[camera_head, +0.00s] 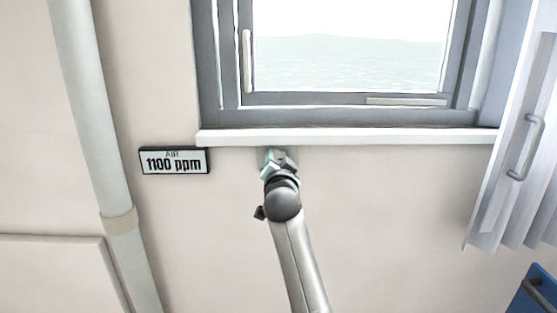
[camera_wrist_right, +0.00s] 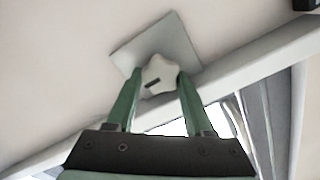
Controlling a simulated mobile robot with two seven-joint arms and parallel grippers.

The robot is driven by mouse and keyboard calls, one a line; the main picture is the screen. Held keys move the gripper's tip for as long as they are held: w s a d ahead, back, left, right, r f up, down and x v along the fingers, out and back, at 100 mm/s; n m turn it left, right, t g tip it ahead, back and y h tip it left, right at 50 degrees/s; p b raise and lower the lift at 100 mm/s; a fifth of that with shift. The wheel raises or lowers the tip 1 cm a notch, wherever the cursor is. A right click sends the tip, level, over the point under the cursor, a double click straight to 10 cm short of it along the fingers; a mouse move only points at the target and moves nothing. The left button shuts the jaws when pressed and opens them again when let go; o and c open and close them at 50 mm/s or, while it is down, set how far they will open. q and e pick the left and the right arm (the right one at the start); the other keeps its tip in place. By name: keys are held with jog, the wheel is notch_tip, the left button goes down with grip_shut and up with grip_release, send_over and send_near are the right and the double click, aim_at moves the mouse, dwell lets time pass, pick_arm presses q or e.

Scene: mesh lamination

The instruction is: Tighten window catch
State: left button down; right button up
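The window catch shows in the right wrist view as a pale star-shaped knob (camera_wrist_right: 160,75) with a dark slot-like mark. It sits on a square grey plate (camera_wrist_right: 182,46) on the wall, just under the window sill. My right gripper (camera_wrist_right: 159,78) has its two green fingers on either side of the knob, their tips against its edges, so it looks shut on it. In the head view my right gripper (camera_head: 276,162) reaches up to the wall below the sill and hides most of the plate and the knob. My left gripper is not in view.
The white sill (camera_head: 350,137) juts out just above my right gripper, under the grey-framed window (camera_head: 340,99). An air display (camera_head: 174,161) reading 1100 ppm is to the left, then a vertical pipe (camera_head: 88,110).

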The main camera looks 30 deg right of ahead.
jog(key=o, duration=0.4)
jog(key=shift+o, duration=0.2)
jog(key=shift+r, duration=0.15)
